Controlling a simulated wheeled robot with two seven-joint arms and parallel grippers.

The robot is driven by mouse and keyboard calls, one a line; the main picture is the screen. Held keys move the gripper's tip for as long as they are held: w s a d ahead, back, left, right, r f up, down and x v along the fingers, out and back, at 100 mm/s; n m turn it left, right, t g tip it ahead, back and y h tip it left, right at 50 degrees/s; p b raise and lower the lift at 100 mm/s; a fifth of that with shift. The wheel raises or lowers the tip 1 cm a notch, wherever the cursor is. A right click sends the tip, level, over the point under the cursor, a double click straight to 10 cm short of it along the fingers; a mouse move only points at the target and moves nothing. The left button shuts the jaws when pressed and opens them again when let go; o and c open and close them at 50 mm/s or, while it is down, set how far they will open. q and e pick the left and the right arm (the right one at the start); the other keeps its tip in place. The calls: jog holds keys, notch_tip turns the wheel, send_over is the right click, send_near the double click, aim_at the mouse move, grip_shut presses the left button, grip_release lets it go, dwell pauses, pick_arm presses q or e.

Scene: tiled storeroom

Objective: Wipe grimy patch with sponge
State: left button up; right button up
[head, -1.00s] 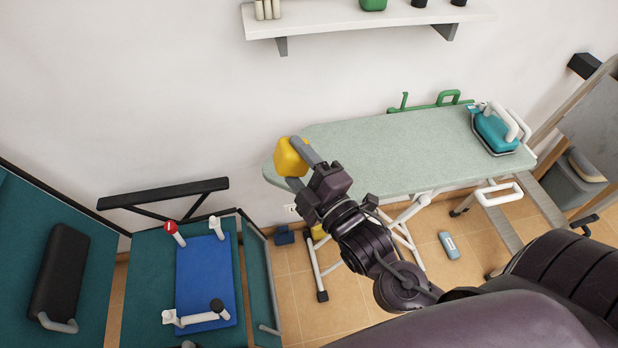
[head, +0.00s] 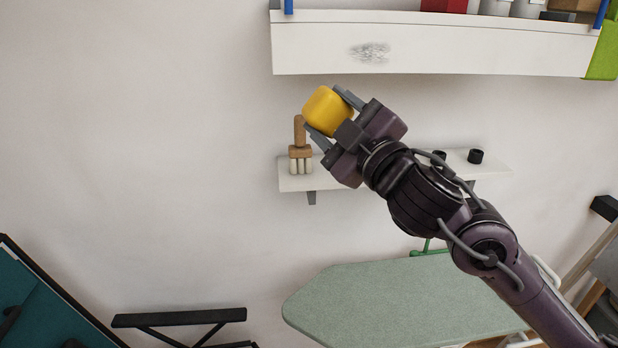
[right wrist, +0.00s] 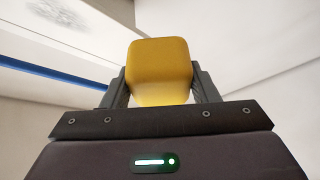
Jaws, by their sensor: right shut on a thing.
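A yellow sponge (head: 327,111) is held between the fingers of my right gripper (head: 334,118), which is shut on it. The sponge also shows between the fingers in the right wrist view (right wrist: 160,68). The grimy patch (head: 369,52) is a grey smudge on the white front face of the upper shelf. It also shows at the top left of the right wrist view (right wrist: 62,14). In the head view the sponge appears below and left of the patch, apart from it. My left gripper is not in view.
The upper shelf (head: 430,38) holds boxes and canisters, with a green cloth at its right end. A lower shelf (head: 490,163) carries a wooden-handled brush (head: 300,150) and dark cups. An ironing board (head: 390,300) stands below. The wall at left is clear.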

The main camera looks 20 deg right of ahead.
jog(key=s+d+r+m+h, duration=0.2)
jog(key=d+r+h, duration=0.15)
jog(key=r, duration=0.45)
jog(key=shift+m+t, duration=0.3)
jog(key=shift+w+d+f+b, duration=0.1)
jog(key=shift+w+d, duration=0.25)
jog(key=shift+w, duration=0.6)
jog(key=shift+w+d+r+b, duration=0.1)
jog(key=shift+w+d, duration=0.2)
jog(key=shift+w, duration=0.6)
jog(key=shift+w+d+f+b, duration=0.1)
jog(key=shift+w+d, duration=0.25)
jog(key=shift+w, duration=0.6)
jog(key=shift+w+d, duration=0.25)
jog(key=shift+w, duration=0.65)
